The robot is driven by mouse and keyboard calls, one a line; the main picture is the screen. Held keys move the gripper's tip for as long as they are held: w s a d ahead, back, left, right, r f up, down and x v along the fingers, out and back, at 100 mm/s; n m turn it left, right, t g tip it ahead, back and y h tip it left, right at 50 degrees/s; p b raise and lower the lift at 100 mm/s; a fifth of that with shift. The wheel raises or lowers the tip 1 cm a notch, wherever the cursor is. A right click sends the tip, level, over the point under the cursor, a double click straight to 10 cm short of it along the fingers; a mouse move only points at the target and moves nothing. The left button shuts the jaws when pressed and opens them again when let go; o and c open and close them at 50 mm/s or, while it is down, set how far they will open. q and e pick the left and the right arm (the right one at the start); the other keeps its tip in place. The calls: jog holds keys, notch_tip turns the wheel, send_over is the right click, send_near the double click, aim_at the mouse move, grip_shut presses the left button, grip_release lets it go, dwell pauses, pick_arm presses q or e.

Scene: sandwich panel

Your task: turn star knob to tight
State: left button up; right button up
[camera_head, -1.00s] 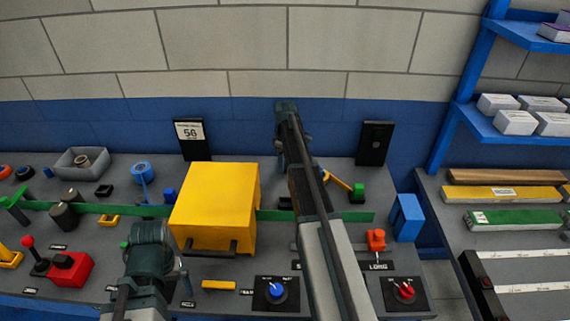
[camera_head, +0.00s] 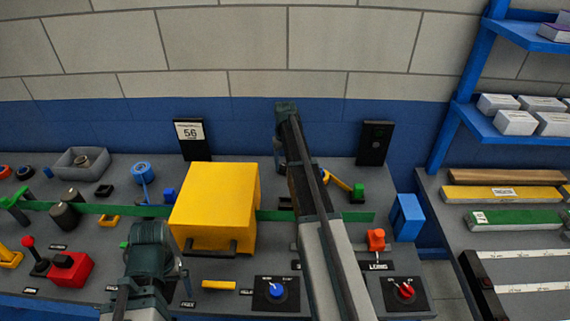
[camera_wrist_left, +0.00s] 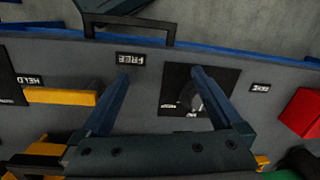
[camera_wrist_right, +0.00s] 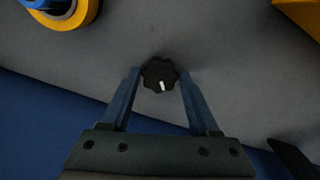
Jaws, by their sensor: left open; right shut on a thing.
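The star knob (camera_wrist_right: 159,74) is black and lobed with a white mark, which points down in the right wrist view. My right gripper (camera_wrist_right: 161,82) has its fingers on both sides of it and is shut on it. In the head view my right arm reaches to the back of the bench and its gripper (camera_head: 287,108) hides the knob. My left gripper (camera_wrist_left: 160,72) is open and empty above the bench front. Its right finger partly covers a dark plate with a grey part (camera_wrist_left: 190,97). A label reading FREE (camera_wrist_left: 130,59) is beside it.
A yellow box-shaped cover (camera_head: 215,205) stands over a green strip (camera_head: 120,209) mid-bench. Blue (camera_head: 276,291) and red (camera_head: 405,291) dials sit at the front. A black panel (camera_head: 375,143) and a card reading 56 (camera_head: 190,132) stand at the back.

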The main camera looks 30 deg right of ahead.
aim_at(285, 166)
jog(key=m, duration=0.4)
jog(key=shift+m, duration=2.2)
jog(key=o, duration=1.4)
jog(key=shift+c, duration=0.2)
pick_arm(q)
jog(key=shift+r, duration=0.15)
pick_arm(e)
jog(key=shift+r, duration=0.15)
pick_arm(q)
notch_tip(285, 166, up, 14)
jog(key=p, duration=1.4)
jog(key=shift+f, duration=0.25)
pick_arm(e)
notch_tip(285, 166, up, 14)
jog(key=shift+f, duration=0.2)
pick_arm(q)
jog(key=shift+f+b, duration=0.2)
jog(key=shift+b, duration=0.1)
pick_arm(e)
jog(key=shift+f, duration=0.25)
pick_arm(q)
notch_tip(285, 166, down, 13)
jog(key=b, duration=1.2)
jog(key=shift+b, duration=0.4)
pick_arm(e)
notch_tip(285, 166, down, 13)
jog(key=shift+r, duration=0.1)
